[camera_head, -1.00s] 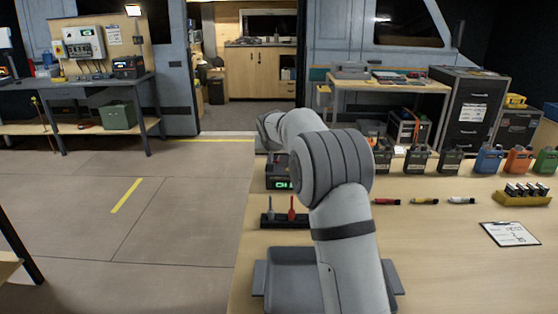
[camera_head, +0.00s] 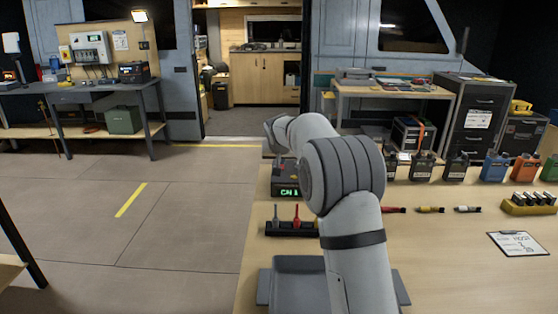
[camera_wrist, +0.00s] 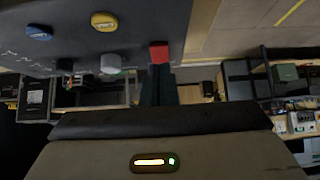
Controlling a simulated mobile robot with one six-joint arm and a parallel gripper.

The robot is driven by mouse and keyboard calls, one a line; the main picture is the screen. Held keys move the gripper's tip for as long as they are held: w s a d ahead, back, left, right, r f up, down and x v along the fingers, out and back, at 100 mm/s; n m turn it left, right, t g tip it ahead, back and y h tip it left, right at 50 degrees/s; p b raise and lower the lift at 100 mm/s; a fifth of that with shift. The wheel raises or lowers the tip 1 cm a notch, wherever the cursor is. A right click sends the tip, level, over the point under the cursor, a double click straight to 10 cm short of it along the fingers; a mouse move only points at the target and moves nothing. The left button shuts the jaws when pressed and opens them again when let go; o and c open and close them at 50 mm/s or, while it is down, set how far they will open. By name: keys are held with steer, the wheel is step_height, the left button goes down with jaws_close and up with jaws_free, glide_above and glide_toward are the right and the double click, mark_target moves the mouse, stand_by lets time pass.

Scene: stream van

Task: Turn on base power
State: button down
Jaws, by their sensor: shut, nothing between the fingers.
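A small dark base unit with a green lit display (camera_head: 286,191) stands on the wooden table (camera_head: 420,270), left of my arm and partly hidden by it. In the wrist view a dark grey panel (camera_wrist: 120,30) carries a blue knob (camera_wrist: 39,32), a yellow knob (camera_wrist: 104,21), a grey knob (camera_wrist: 111,64) and a red switch (camera_wrist: 159,52). My gripper (camera_wrist: 160,70) is shut and empty, with its tips at the red switch. I cannot tell whether they touch it. In the head view my arm hides the gripper.
A black holder with a grey and a red upright piece (camera_head: 292,228) stands in front of the unit. A grey tray (camera_head: 297,272) is nearer. Floor (camera_head: 170,240) at left is open.

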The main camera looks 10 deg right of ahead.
step_height(320, 180, up, 4)
steer(key=p, duration=0.3)
steer(key=shift+s+r, duration=0.15)
steer(key=shift+r, duration=0.05)
steer(key=s+f+v, duration=0.1)
steer(key=v, duration=0.8)
steer(key=shift+s, duration=0.55)
steer(key=shift+a, duration=0.1)
